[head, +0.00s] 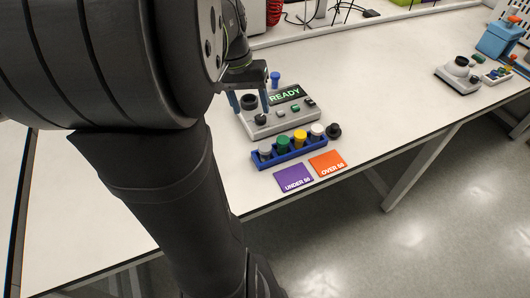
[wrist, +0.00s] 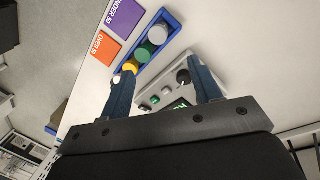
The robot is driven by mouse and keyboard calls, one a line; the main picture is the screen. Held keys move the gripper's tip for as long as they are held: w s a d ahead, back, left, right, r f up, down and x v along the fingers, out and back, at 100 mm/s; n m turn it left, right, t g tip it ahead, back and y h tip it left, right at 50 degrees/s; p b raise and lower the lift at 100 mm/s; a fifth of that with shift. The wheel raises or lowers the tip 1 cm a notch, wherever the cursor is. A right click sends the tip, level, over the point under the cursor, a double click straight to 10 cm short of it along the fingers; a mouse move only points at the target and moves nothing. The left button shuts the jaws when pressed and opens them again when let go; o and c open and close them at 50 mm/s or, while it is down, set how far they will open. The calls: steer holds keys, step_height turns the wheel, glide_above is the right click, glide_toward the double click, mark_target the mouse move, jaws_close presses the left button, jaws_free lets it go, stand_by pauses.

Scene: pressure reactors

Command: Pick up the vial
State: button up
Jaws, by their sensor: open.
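Several vials with coloured caps stand in a blue rack (head: 287,155) in front of a grey reactor unit. In the head view I see a grey cap (head: 265,150), a green cap (head: 283,144), a yellow cap (head: 300,138) and a white cap (head: 316,130). The wrist view shows the grey cap (wrist: 158,33), green cap (wrist: 146,52) and yellow cap (wrist: 130,66); my left finger hides the rack's end there. My gripper (head: 250,108) is open and empty above the reactor unit (head: 284,122), behind the rack. Its fingers (wrist: 163,62) also show in the wrist view.
The unit has a lit READY screen (head: 285,95) and dark round parts on top. A blue-topped item (head: 275,77) stands behind it. A black round item (head: 333,130) sits by the rack's right end. Purple (head: 294,178) and orange (head: 328,162) cards lie in front.

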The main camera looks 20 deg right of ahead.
steer(key=s+d+r+m+t+y, duration=0.1)
steer(key=s+d+m, duration=0.15)
steer(key=m, duration=0.35)
glide_toward(265, 147)
steer(key=shift+m+t+y, duration=0.3)
steer(key=f, duration=0.2)
steer(key=d+f, duration=0.1)
steer(key=f, duration=0.2)
steer(key=shift+f, duration=0.15)
steer(key=shift+s+a+f, duration=0.1)
steer(key=shift+f, duration=1.2)
steer(key=shift+s+a+f, duration=0.1)
steer(key=shift+f, duration=1.25)
steer(key=shift+c, duration=0.2)
steer(key=c, duration=1)
